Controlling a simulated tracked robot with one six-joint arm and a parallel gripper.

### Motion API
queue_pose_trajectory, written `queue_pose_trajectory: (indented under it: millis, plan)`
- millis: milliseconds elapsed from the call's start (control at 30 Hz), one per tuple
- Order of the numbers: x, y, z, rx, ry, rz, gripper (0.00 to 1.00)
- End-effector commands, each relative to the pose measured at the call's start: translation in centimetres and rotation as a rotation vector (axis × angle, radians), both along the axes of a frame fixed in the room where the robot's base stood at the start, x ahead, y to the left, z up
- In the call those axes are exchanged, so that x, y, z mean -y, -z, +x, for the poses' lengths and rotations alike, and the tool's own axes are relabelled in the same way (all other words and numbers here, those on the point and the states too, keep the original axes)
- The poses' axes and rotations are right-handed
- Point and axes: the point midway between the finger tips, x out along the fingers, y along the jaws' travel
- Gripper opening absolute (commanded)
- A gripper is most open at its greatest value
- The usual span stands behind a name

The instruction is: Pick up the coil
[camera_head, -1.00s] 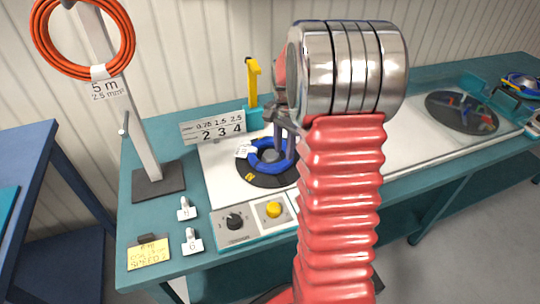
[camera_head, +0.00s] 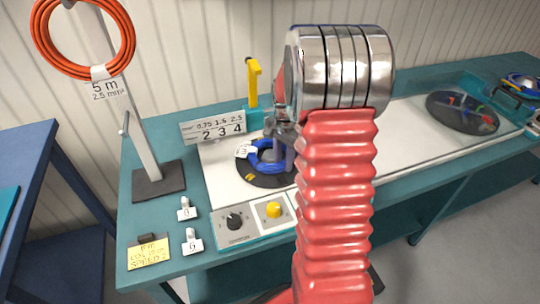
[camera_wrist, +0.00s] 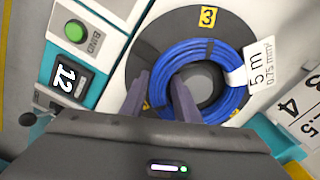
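The blue cable coil (camera_head: 262,163) lies flat on a dark round turntable (camera_head: 248,178), around its grey hub. It also shows in the wrist view (camera_wrist: 222,104), with black ties and a white tag reading "5 m 0.75 mm²" (camera_wrist: 259,66). My gripper (camera_head: 283,150) is over the coil's right side in the head view, partly hidden by my arm. In the wrist view my gripper's (camera_wrist: 160,98) two fingers are apart. One is at the coil's outer edge and the other near the inner edge, with a part of the ring between them. I cannot tell whether they touch it.
A sign (camera_head: 212,128) and a yellow-topped post (camera_head: 253,82) stand behind the turntable. A control box with a yellow button (camera_head: 273,209) is in front. An orange coil (camera_head: 42,48) hangs on a stand at left. A second dark disc (camera_head: 462,112) is at right.

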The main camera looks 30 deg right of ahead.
Motion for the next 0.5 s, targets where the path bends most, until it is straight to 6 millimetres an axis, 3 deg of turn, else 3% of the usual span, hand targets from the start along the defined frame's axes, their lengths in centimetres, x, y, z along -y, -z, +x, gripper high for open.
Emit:
queue_pose_trajectory:
  millis: [167, 500]
  plan:
    - [0.01, -0.02, 0.00, 0.000, 0.000, 0.000, 0.28]
    - [0.01, -0.02, -0.01, 0.000, 0.000, 0.000, 0.04]
